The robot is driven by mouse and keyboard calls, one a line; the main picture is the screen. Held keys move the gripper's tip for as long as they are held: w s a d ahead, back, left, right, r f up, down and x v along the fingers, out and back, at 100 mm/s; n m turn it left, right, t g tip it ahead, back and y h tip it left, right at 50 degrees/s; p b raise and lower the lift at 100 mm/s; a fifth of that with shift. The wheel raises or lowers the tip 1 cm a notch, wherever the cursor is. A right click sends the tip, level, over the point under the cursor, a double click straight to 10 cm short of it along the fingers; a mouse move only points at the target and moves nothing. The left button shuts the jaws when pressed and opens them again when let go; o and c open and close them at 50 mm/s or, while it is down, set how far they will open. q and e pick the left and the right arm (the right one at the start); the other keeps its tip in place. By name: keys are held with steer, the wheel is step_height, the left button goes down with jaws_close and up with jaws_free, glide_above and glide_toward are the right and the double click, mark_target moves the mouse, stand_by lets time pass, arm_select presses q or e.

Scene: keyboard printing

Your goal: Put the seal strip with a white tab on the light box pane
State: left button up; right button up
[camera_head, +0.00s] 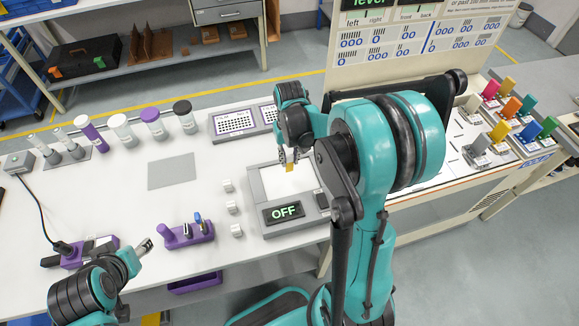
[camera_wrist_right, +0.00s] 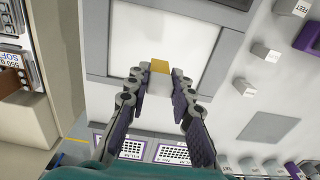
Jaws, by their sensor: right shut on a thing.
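The light box (camera_head: 270,234) stands on the white table with a pale pane (camera_head: 273,182) and a panel reading OFF. My right gripper (camera_head: 288,160) is above the pane, pointing down, shut on a small strip with a yellow end (camera_head: 290,167). In the right wrist view the gripper (camera_wrist_right: 160,98) holds the strip by its white tab (camera_wrist_right: 158,84), and the yellow end lies over the pane (camera_wrist_right: 180,35). Whether the strip touches the pane I cannot tell. My left gripper (camera_head: 145,245) is at the lower left, away from the box; its jaw state is unclear.
Several small white blocks (camera_head: 232,207) stand left of the light box. A purple holder (camera_head: 187,235) is nearer the front. A grey mat (camera_head: 172,171) lies bare, with bottles (camera_head: 152,124) behind it. A dotted panel (camera_head: 235,122) sits behind the box. Coloured cards (camera_head: 506,107) stand at right.

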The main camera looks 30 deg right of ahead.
mark_target(289, 161)
step_height(289, 161, down, 4)
steer(key=shift+w+f+b, duration=0.1)
steer(key=shift+b, duration=0.65)
steer(key=o, duration=0.9)
steer(key=shift+f, duration=0.1)
steer(key=shift+o, duration=0.2)
